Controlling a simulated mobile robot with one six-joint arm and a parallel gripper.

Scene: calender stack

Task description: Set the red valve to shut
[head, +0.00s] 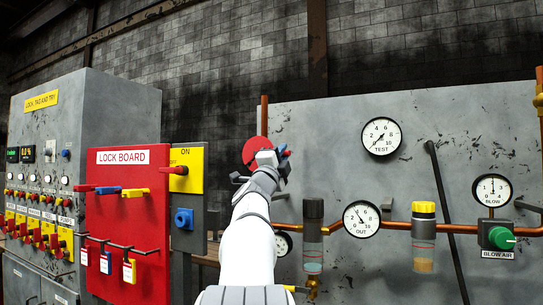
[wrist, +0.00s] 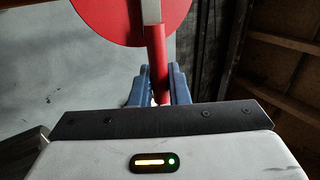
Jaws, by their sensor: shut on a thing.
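The red valve shows as a round red disc (head: 252,151) on the grey panel in the head view, partly hidden behind my arm. In the wrist view the red disc (wrist: 110,18) fills the top, with a pale strip on it. A red bar, the valve's handle (wrist: 157,45), runs down from the disc between my fingers. My gripper (wrist: 161,88) has its two blue fingers shut on this handle, one on each side. In the head view my gripper (head: 283,151) is at the right edge of the disc. Any position marks are hidden or too small to read.
A red lock board (head: 125,215) with hanging tags stands left of my arm. Right of it are a dial gauge (head: 361,219), a copper pipe (head: 394,228), a yellow-capped filter (head: 424,208) and a green knob (head: 501,238). A dark bar (head: 445,215) leans against the panel.

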